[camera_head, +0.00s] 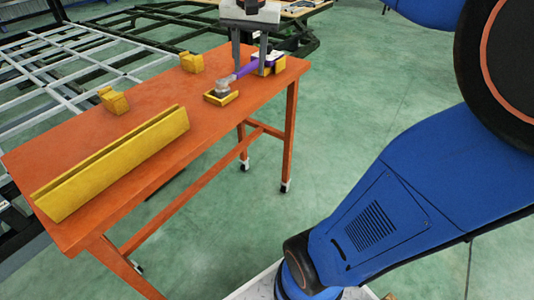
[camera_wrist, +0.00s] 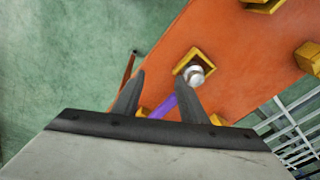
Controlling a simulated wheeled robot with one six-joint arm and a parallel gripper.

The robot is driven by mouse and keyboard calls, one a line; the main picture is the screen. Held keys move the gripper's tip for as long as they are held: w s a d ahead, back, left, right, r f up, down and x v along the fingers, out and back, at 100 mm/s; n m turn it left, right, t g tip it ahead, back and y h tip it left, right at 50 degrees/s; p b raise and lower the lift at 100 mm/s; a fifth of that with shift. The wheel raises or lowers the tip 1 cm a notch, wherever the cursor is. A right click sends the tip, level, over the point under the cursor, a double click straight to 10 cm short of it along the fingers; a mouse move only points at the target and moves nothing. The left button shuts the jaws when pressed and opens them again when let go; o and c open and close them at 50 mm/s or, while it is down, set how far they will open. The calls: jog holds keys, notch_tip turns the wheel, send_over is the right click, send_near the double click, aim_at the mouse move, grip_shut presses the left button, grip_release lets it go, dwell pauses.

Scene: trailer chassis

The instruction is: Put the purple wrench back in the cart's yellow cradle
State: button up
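The purple wrench (camera_head: 245,71) lies along the far right end of the orange cart. Its grey head is at the yellow square holder (camera_head: 221,98), and its other end is by a yellow block (camera_head: 279,65); together these look like the cradle. I cannot tell if the wrench is fully seated. My gripper (camera_head: 249,73) is above this end with its fingers pointing down, spread wide apart. In the wrist view the purple handle (camera_wrist: 164,106) shows between the open fingers, with clear gaps, and the head (camera_wrist: 195,75) lies beyond them, at the holder (camera_wrist: 184,66).
The orange cart top (camera_head: 155,92) also carries a long yellow rail (camera_head: 115,163) along its front edge and two small yellow blocks (camera_head: 114,101), (camera_head: 191,62). A grey metal frame (camera_head: 60,70) stands behind. Green floor (camera_head: 370,90) right of the cart is clear.

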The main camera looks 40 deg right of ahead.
jog(key=s+a+f+n+t, duration=0.1)
jog(key=s+a+f+n, duration=0.2)
jog(key=s+f, duration=0.5)
jog(key=s+a+f+n+t, duration=0.1)
jog(key=s+a+f+n, duration=0.2)
jog(key=s+f+n, duration=0.2)
jog(key=s+f, duration=0.3)
jog(key=s, duration=0.1)
jog(key=shift+s+a+f+t, duration=0.15)
jog(key=shift+s+a+t, duration=0.05)
jog(key=shift+a+t, duration=0.2)
